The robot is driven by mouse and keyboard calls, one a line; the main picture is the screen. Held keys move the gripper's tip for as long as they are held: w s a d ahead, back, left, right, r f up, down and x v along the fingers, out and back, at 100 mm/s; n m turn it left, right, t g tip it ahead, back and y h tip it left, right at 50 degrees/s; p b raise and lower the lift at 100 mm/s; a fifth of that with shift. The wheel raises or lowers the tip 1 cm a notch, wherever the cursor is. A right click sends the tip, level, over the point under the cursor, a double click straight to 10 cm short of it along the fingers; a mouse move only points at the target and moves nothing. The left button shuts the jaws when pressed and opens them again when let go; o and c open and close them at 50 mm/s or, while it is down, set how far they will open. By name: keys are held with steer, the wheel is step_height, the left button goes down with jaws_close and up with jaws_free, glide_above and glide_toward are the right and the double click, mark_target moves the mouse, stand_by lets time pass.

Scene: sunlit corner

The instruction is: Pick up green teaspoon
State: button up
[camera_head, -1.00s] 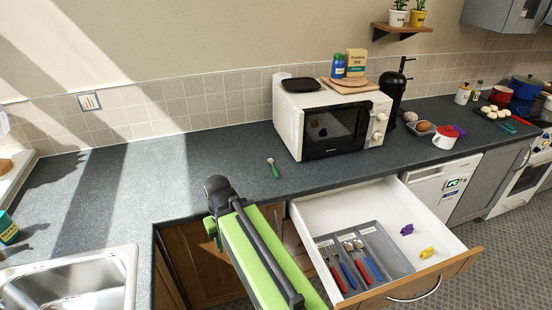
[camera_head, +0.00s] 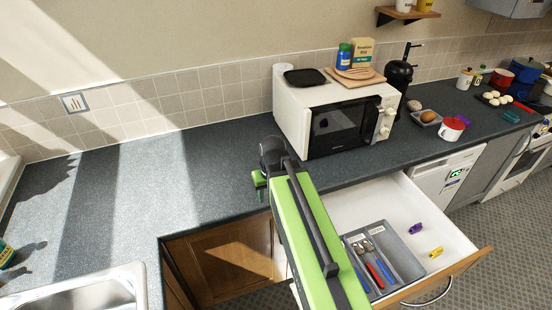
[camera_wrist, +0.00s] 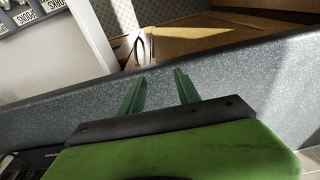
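The green teaspoon is not visible now. In the earlier head view it lay on the counter left of the microwave, a spot that my wrist now covers. My gripper (camera_head: 260,184) is low over the dark counter (camera_head: 215,165), left of the microwave. In the wrist view my gripper (camera_wrist: 160,77) has its two green fingers apart, with nothing seen between them. Below them is the speckled counter edge (camera_wrist: 235,82). I cannot tell whether the fingers touch the counter.
The white microwave (camera_head: 290,112) stands just right of my wrist. An open drawer (camera_head: 345,207) below holds a grey cutlery tray (camera_head: 402,258) with several utensils, plus a purple item (camera_head: 416,228) and a yellow item (camera_head: 436,252). The counter to the left is clear, up to the sink (camera_head: 100,280).

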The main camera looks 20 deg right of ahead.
steer(key=w+d+r+t+p, duration=0.3)
steer(key=w+d+r+p, duration=0.35)
steer(key=d+r, duration=0.45)
steer(key=shift+h, duration=0.3)
steer(key=b+x, duration=0.3)
steer(key=x, duration=0.1)
steer(key=b+x, duration=0.3)
steer(key=b, duration=0.1)
steer(key=b+x, duration=0.4)
steer(key=shift+s+a+f, duration=0.2)
steer(key=shift+a+f, duration=0.15)
steer(key=shift+f, duration=0.1)
steer(key=b+x, duration=0.5)
steer(key=shift+w+a+f, duration=0.15)
steer(key=shift+w+f, duration=0.05)
steer(key=shift+w, duration=0.1)
steer(key=shift+r, duration=0.15)
jaws_close()
